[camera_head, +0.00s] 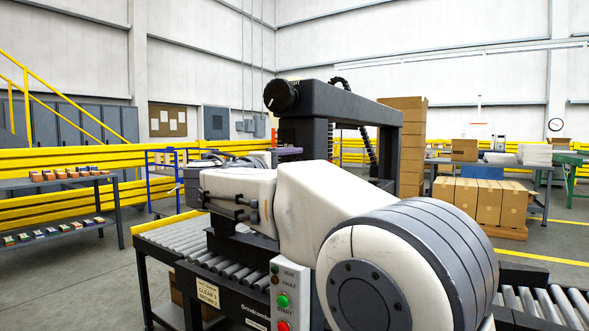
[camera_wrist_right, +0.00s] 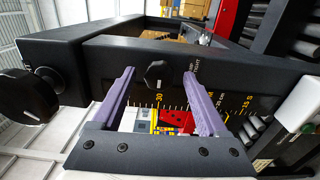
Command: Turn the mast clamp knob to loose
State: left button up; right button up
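A small black knob (camera_wrist_right: 159,74) with a pale pointer mark sits on the face of the black crossbeam (camera_wrist_right: 225,78) in the right wrist view. Small printed lettering beside it is too blurred to read fully. My right gripper (camera_wrist_right: 158,80) is open, its two purple fingers to either side of this knob with a visible gap on both sides. I cannot tell how deep the fingers reach. In the head view the purple fingers (camera_head: 289,151) show small beneath the beam, and the small knob is hidden. My left gripper is not in view.
A larger black knob (camera_wrist_right: 28,97) is on the beam's end, also seen in the head view (camera_head: 280,96). A yellow number scale (camera_wrist_right: 205,108) runs below the small knob. A roller conveyor (camera_head: 175,238) and a control box with green and red buttons (camera_head: 283,290) lie below my arm.

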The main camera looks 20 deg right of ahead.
jog(key=v, duration=1)
jog(key=shift+p, duration=0.4)
jog(key=shift+s+a, duration=0.15)
